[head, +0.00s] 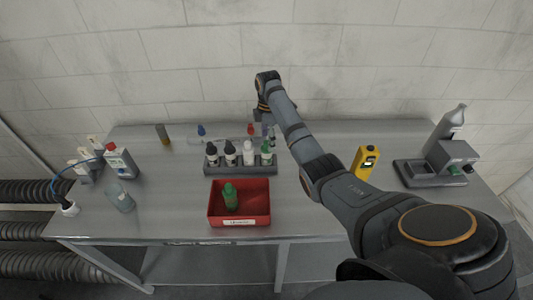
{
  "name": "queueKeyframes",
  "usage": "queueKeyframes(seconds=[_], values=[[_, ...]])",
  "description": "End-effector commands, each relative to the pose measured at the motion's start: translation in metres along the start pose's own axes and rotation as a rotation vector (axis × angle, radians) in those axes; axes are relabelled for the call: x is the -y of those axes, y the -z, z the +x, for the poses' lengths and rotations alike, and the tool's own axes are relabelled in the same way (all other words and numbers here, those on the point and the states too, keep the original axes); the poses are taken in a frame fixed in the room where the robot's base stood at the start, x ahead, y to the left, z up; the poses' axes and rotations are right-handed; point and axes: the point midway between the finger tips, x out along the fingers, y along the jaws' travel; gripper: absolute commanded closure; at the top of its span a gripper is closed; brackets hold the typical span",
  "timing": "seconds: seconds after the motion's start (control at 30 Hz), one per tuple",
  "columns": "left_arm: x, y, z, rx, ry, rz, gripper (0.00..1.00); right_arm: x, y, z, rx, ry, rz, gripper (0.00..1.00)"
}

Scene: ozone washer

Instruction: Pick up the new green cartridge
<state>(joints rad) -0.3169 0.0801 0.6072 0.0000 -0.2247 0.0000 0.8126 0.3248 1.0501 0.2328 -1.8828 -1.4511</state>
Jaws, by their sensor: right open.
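A green bottle-shaped cartridge (231,197) lies in the red tray (257,216) at the front middle of the table. A bottle with a green cap (266,153) stands at the right end of the dark rack (220,170). I cannot tell from their looks which green item is the new one. My right arm reaches from the right across the table to behind the rack. My right gripper (264,122) is open there, small and partly hidden by the arm, beyond the green-capped bottle. My left gripper is not in view.
The rack also holds several black- and white-capped bottles. A yellow meter (366,162) stands right of my arm, and a grey device (443,165) is at the far right. Bottles and a clear beaker (121,197) are at the left.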

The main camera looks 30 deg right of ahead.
Motion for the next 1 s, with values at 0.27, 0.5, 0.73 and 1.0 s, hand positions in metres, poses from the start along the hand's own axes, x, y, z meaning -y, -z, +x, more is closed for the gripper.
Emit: queueKeyframes(seconds=[0.27, 0.5, 0.73, 1.0], values=[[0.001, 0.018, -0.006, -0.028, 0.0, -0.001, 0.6, 0.001, 0.0, 0.018, 0.0, 0.0, 0.0, 0.32], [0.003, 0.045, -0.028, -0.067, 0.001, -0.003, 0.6, 0.006, 0.003, 0.054, 0.0, 0.003, 0.001, 0.32], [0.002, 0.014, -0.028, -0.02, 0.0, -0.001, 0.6, 0.005, 0.002, 0.069, 0.0, -0.001, 0.001, 0.32], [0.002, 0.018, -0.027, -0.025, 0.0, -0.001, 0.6, 0.005, 0.002, 0.069, 0.0, -0.001, 0.0, 0.52]])
